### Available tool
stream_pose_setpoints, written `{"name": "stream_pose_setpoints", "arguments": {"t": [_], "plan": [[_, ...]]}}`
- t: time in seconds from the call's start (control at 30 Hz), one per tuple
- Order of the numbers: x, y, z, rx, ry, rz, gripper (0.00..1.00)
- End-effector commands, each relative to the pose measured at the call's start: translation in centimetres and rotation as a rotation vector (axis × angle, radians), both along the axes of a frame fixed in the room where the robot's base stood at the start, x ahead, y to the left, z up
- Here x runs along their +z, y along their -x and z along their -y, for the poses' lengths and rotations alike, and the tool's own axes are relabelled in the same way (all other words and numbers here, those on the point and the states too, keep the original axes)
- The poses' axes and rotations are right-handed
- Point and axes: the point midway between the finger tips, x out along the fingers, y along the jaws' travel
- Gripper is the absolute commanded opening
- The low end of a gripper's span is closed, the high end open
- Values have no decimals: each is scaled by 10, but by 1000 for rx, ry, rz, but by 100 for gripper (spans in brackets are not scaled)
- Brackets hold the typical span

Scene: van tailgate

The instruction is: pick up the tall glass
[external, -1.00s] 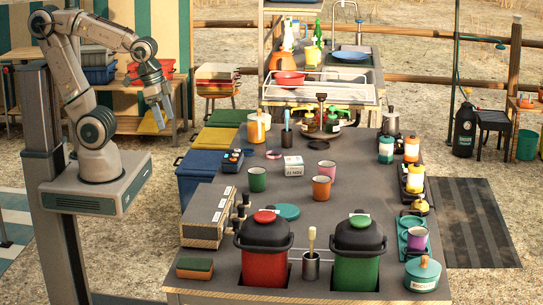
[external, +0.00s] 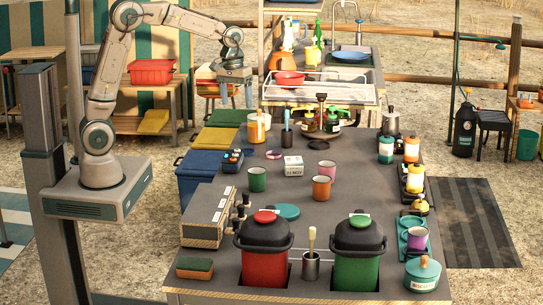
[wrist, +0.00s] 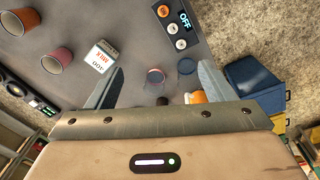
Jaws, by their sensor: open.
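No tall glass stands out clearly. In the wrist view a small clear round thing with a reddish rim (wrist: 155,77) lies on the grey counter between my fingers, and a dark blue ring (wrist: 187,66) is beside it. They may be glasses seen from above; I cannot tell which is tall. In the external view a dark reddish ring (external: 274,154) shows on the counter. My gripper (external: 236,104) is open and empty, fingers pointing down, high above the counter's back left side. Its fingers (wrist: 160,80) frame the reddish-rimmed thing from above, well apart from it.
A blue cool box (external: 203,180) sits left of the counter.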

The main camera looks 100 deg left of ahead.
Motion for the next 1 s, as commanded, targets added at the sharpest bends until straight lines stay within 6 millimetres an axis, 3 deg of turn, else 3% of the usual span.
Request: {"name": "stream_pose_setpoints", "arguments": {"t": [0.03,0.2,0.37,0.57,0.8,1.0], "plan": [[-12,-5,-25,77,9,-15,76],[-41,-12,-92,298,28,-47,76],[-58,-11,-128,418,38,-64,76],[-75,-10,-138,454,41,-72,76],[-121,-9,-137,452,42,-73,76],[-145,-10,-137,451,40,-70,76]]}}
